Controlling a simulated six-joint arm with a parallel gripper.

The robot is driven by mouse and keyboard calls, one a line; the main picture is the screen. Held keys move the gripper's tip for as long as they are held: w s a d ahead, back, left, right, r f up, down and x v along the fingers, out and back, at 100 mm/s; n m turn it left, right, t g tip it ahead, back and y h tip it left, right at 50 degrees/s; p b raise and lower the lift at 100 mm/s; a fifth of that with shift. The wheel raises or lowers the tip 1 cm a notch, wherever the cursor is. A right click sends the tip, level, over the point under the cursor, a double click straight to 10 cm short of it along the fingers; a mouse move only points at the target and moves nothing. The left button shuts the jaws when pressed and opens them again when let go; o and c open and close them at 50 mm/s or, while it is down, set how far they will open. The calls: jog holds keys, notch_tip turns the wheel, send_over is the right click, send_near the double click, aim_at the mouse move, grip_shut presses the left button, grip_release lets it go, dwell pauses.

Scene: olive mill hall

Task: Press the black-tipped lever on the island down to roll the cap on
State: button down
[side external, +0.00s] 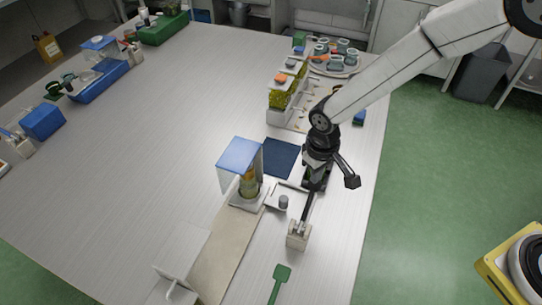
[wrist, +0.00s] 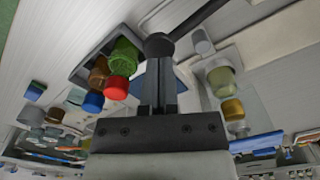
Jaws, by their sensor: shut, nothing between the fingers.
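The lever (side external: 305,214) rises from a pale block (side external: 298,238) on the island's right side, and its upper end is hidden at my gripper (side external: 313,188) in the side view. In the wrist view, the lever's round black tip (wrist: 158,45) lies right at the ends of my shut, empty gripper (wrist: 158,78); I cannot tell whether they touch. A bottle with yellowish contents (side external: 248,184) stands under a blue-topped guard (side external: 240,153), left of the lever. It is partly hidden by the guard, and its cap is not clear.
A small grey cylinder (side external: 283,202) stands between bottle and lever. A dark blue mat (side external: 281,157) and a rack of bottles (side external: 287,90) lie behind. The wrist view shows red (wrist: 117,87) and green (wrist: 124,55) caps close by. The island's left middle is clear.

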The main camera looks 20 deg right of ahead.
aim_at(314, 187)
jog(key=shift+f, duration=0.15)
dwell(0.5)
jog(key=shift+f, duration=2.5)
jog(key=shift+r, duration=2.6)
jog(key=shift+r, duration=0.1)
jog(key=shift+r, duration=2.45)
